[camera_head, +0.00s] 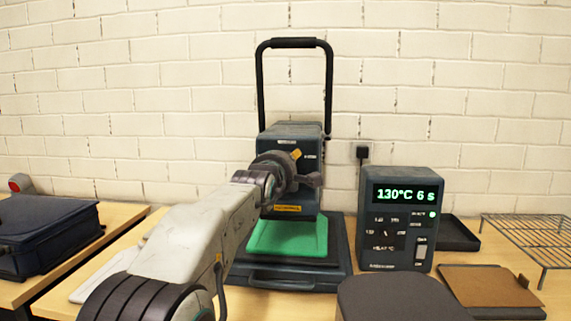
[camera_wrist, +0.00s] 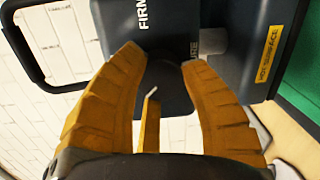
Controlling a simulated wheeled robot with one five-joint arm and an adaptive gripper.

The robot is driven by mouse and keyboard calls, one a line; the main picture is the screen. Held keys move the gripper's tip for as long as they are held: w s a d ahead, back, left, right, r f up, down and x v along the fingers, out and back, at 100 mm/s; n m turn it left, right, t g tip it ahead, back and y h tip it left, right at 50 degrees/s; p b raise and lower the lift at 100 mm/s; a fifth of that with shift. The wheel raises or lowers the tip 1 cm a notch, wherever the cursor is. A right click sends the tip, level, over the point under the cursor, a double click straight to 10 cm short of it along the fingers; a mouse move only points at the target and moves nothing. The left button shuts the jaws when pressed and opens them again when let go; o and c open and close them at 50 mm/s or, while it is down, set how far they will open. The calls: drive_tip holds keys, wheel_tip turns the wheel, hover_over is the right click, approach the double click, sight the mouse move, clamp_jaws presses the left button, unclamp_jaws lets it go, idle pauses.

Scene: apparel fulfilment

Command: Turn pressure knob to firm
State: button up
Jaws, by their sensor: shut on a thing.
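The heat press (camera_head: 290,132) stands at the back of the table, with its tall black handle up. In the wrist view, the dark pressure knob (camera_wrist: 165,80) on the press is between the two orange-brown fingers of my gripper (camera_wrist: 163,60), which is shut on it. A small pale-tipped orange bar (camera_wrist: 149,122) shows below the knob between the fingers. The printed word FIRM (camera_wrist: 143,14) is beyond the left fingertip. In the head view, my gripper (camera_head: 296,168) is at the front of the press head, and my arm hides the knob.
A green pad (camera_head: 290,238) lies on the press base below the head. A control box (camera_head: 400,218) reading 130°C 6 s stands to the right, near a wire rack (camera_head: 530,232) and a brown board (camera_head: 490,285). A dark blue bag (camera_head: 45,235) lies at left.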

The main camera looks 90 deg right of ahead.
drive_tip(key=shift+w+m, duration=0.1)
drive_tip(key=shift+m, duration=0.4)
drive_tip(key=o, duration=1.2)
drive_tip(key=shift+d, duration=0.1)
drive_tip(key=v, duration=1.2)
drive_tip(key=shift+r, duration=0.1)
